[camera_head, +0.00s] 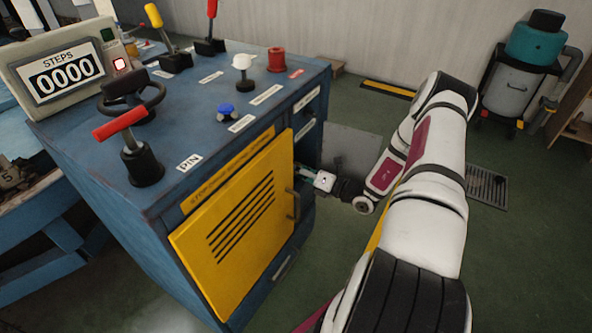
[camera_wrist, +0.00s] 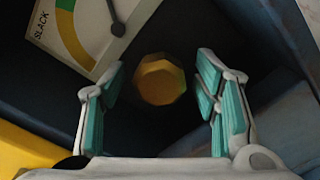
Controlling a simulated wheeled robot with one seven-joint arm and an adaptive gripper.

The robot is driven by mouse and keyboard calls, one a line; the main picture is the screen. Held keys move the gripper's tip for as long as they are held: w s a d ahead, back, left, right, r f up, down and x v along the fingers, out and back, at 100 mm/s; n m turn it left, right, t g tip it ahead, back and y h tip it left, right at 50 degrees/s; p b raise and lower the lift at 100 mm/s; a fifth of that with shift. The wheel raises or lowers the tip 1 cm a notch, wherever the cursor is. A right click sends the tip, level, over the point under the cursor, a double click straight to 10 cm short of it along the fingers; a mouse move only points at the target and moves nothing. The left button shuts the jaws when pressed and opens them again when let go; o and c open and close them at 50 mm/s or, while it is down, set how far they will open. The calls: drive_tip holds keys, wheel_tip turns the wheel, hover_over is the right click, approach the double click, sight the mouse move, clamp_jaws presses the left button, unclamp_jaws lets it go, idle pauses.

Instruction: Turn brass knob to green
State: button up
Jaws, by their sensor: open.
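The brass knob (camera_wrist: 159,79) is a faceted, yellowish knob on a dark panel in the wrist view. A white dial (camera_wrist: 85,30) above and left of it has a green and a yellow-orange band, a dark needle and the word SLACK; part of it is cut off by the frame. My gripper (camera_wrist: 160,95) is open, with one teal-padded finger on each side of the knob and a gap to both. In the head view my gripper (camera_head: 310,178) is at the cabinet's right side, and the knob is hidden there.
The blue cabinet (camera_head: 85,155) has a yellow vented door (camera_head: 235,225) with a handle, close to my gripper. Levers, a blue button (camera_head: 225,109) and a red cylinder (camera_head: 277,59) stand on top. The counter (camera_head: 66,72) reads 0000.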

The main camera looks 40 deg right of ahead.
drive_tip(key=c, duration=1.2)
drive_tip(key=shift+n, duration=0.3)
drive_tip(key=n+p, duration=0.1)
drive_tip(key=n, duration=0.4)
drive_tip(key=shift+d+n+p, duration=0.1)
drive_tip(key=shift+n+p, duration=0.2)
drive_tip(key=n+p, duration=0.1)
drive_tip(key=n, duration=0.4)
drive_tip(key=shift+f+n, duration=0.1)
drive_tip(key=shift+n, duration=0.2)
drive_tip(key=o, duration=1.2)
